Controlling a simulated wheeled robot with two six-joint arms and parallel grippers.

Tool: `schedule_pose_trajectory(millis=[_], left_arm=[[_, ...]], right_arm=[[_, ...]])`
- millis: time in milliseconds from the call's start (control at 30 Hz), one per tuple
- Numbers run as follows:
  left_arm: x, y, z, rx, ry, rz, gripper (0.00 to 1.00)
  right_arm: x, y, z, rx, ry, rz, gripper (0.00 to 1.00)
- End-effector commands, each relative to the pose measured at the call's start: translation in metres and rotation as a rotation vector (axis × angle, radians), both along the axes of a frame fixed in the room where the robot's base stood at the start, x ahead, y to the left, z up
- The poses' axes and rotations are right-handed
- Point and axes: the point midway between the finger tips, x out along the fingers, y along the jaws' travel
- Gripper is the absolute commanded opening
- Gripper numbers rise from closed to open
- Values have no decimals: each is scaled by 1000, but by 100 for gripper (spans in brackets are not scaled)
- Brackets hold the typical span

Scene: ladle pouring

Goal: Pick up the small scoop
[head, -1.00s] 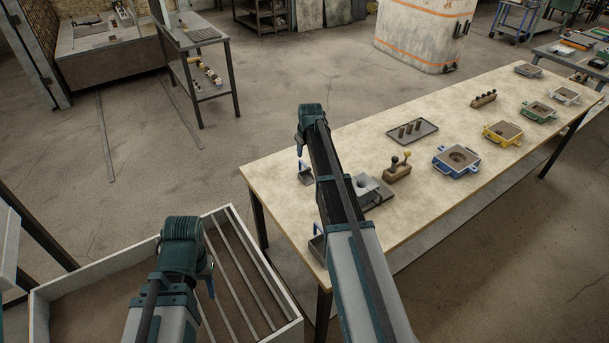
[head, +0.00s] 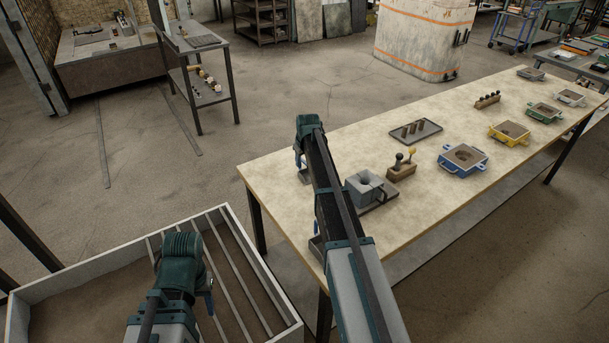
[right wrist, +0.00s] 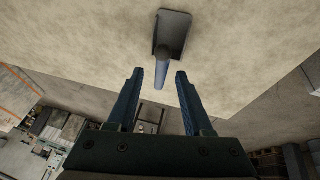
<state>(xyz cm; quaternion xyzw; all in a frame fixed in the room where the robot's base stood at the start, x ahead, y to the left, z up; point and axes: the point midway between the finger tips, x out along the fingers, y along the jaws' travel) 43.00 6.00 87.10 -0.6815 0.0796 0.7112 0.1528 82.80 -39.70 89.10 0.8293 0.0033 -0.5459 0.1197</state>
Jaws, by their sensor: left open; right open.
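A small scoop with a dark grey pan (right wrist: 172,33) and a blue handle lies at the table's near-left edge. In the head view only part of its pan (head: 304,177) shows below my right gripper (head: 299,163). In the right wrist view, my right gripper (right wrist: 159,73) is open, its blue fingers either side of the handle's line with gaps on both sides. I cannot tell how far above the handle they are. My left gripper (head: 210,288) is open, away from the table over the white-walled bin, its fingers mostly hidden.
A second grey pan (head: 316,246) shows partly behind my right arm. A grey block mould (head: 366,186), a wooden stand with knobs (head: 401,172), a tray (head: 416,131) and a blue-framed box (head: 463,159) stand on the table (head: 350,145). The bin (head: 75,270) has bars across it.

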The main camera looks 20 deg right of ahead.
Motion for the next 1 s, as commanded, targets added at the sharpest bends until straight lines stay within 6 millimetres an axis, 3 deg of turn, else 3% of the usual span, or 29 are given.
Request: schedule_pose_trajectory(millis=[33,100,400,700,1000], left_arm=[[0,0,-14,0,0,0,50],[0,0,-20,0,0,0,50],[0,0,-20,0,0,0,50],[0,0,-20,0,0,0,50],[0,0,-20,0,0,0,50]], right_arm=[[4,-1,-14,0,0,0,51],[7,-2,-20,0,0,0,51],[9,-3,-20,0,0,0,51],[9,-3,-20,0,0,0,0],[9,-3,-20,0,0,0,0]])
